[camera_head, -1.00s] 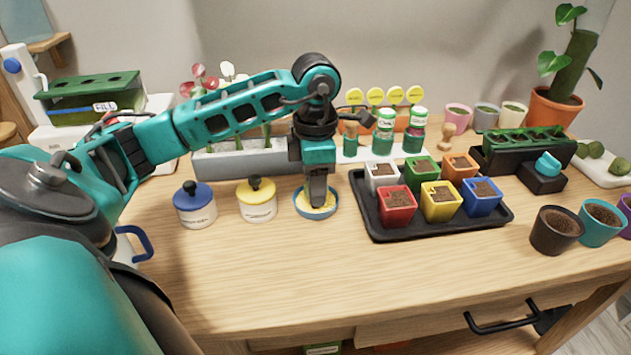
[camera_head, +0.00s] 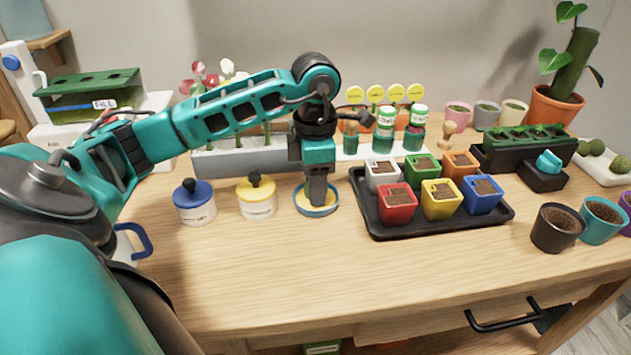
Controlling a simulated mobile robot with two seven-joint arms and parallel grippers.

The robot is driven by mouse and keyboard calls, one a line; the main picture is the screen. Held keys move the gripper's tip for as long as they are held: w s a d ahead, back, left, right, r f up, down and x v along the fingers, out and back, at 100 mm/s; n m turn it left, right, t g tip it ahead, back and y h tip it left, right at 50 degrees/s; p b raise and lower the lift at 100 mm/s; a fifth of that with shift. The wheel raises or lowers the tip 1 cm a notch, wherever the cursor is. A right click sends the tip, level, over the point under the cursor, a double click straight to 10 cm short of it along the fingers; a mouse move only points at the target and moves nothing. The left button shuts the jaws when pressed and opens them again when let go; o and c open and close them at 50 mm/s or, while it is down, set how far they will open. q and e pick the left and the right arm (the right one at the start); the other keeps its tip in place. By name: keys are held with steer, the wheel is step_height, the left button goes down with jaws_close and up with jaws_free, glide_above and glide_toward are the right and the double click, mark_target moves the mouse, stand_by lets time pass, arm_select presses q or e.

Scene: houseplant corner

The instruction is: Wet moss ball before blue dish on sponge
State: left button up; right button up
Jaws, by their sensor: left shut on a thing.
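A shallow blue dish (camera_head: 337,210) with a yellow sponge-like pad in it stands on the table, left of the black tray. My left gripper (camera_head: 318,204) points straight down into this dish, its fingertips at the pad. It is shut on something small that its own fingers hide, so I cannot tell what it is. Several green moss balls (camera_head: 620,164) lie on a white tray (camera_head: 607,180) at the far right. My right gripper is not in view.
A blue-lidded jar (camera_head: 195,208) and a yellow-lidded jar (camera_head: 257,203) stand left of the dish. A black tray (camera_head: 440,230) of coloured pots stands to its right. A grey planter (camera_head: 235,163) and bottles (camera_head: 385,130) stand behind. The table's front is clear.

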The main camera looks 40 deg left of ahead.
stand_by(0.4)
arm_select(q)
steer(key=shift+r+p, duration=2.75)
steer(key=shift+r, duration=0.75)
steer(key=shift+f, duration=0.1)
